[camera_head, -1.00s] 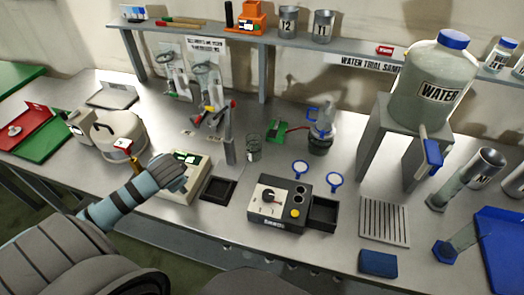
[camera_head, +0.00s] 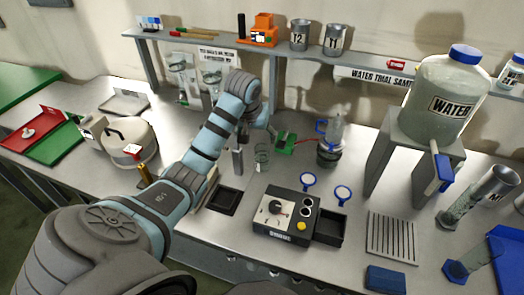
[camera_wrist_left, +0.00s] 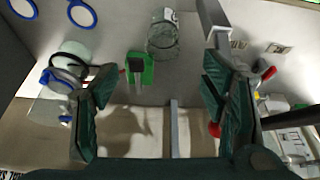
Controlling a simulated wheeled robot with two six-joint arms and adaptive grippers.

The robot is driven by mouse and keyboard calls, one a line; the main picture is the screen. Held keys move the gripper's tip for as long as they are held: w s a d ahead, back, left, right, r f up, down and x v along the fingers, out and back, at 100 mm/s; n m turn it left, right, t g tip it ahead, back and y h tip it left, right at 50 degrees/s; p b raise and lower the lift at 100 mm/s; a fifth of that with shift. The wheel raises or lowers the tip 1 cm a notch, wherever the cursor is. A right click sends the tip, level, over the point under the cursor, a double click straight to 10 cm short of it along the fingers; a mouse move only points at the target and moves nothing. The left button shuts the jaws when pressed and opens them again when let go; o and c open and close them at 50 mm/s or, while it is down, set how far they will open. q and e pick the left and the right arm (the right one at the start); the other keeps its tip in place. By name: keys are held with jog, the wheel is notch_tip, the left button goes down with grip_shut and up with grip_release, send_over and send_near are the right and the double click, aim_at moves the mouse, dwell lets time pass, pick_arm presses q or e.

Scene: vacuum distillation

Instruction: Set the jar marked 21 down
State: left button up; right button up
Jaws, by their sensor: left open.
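A small clear glass jar (camera_head: 262,158) stands upright on the bench, right of a grey post. It also shows in the left wrist view (camera_wrist_left: 163,42), with a pale label at its top edge; I cannot read the number. My left gripper (camera_wrist_left: 160,82) is open and empty, its dark green fingers spread wide, with the jar beyond the fingertips and apart from them. In the head view the left forearm reaches over the bench, and the wrist is behind and above the jar. My right gripper is not in view.
A black control box (camera_head: 283,215), a green block (camera_head: 285,143) and a dark-based flask (camera_head: 329,152) are near the jar. The grey post (camera_head: 237,160) stands close on its left. A shallow black tray (camera_head: 224,200) lies in front. The shelf is behind.

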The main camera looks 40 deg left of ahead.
aim_at(262, 151)
pick_arm(q)
jog(key=shift+m, duration=0.4)
jog(key=b+x, duration=0.1)
jog(key=x, duration=0.8)
jog(key=b+x, duration=0.1)
jog(key=x, duration=0.4)
jog(key=shift+w+a+b, duration=0.35)
jog(key=shift+a, duration=0.05)
jog(key=c, duration=1.3)
jog(key=shift+r, duration=0.15)
jog(key=shift+r, duration=9.35)
